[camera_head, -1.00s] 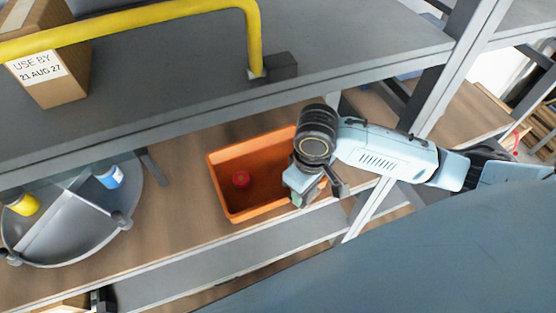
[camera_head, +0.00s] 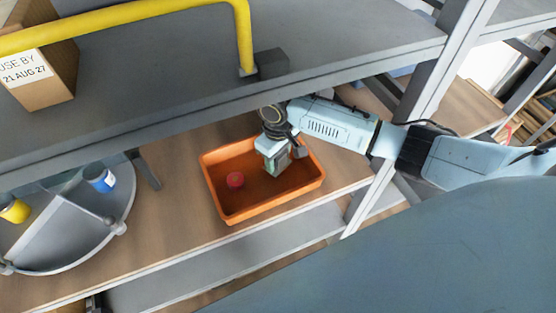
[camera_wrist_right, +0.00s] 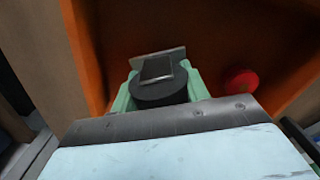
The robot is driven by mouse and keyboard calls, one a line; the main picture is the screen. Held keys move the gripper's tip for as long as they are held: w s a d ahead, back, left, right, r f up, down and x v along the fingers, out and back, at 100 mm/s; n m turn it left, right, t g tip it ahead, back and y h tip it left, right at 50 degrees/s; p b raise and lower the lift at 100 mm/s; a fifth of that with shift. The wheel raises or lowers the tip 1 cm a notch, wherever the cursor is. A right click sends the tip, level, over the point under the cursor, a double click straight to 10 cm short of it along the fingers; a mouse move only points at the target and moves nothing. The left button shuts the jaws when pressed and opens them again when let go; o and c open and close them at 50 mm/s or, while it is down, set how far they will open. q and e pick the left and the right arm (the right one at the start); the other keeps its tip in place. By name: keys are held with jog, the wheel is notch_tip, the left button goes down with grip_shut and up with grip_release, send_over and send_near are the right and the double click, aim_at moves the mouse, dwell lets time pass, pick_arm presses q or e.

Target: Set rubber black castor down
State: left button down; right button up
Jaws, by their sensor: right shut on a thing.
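The black rubber castor (camera_wrist_right: 160,88) is a dark round wheel with a grey metal plate on top, seen in the right wrist view. My right gripper (camera_head: 279,168) is shut on it, with green fingers on both sides of the wheel in the wrist view. In the head view the gripper is over the right half of an orange bin (camera_head: 232,214), which also shows in the wrist view (camera_wrist_right: 215,25); it hides the castor there. I cannot tell whether the castor touches the bin's floor. My left gripper is not in view.
A red round object (camera_head: 235,180) lies in the left half of the bin. A grey shelf (camera_head: 180,85) with a yellow rail (camera_head: 120,19) and a cardboard box (camera_head: 42,75) hangs above. A divided grey tray (camera_head: 75,225) holds blue and yellow cans at left. A metal post (camera_head: 425,105) stands right.

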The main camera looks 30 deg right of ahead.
jog(key=shift+f, duration=0.75)
jog(key=shift+f, duration=0.1)
jog(key=o, duration=1.3)
jog(key=shift+c, duration=0.2)
jog(key=shift+r+p, duration=0.3)
jog(key=shift+r, duration=3.55)
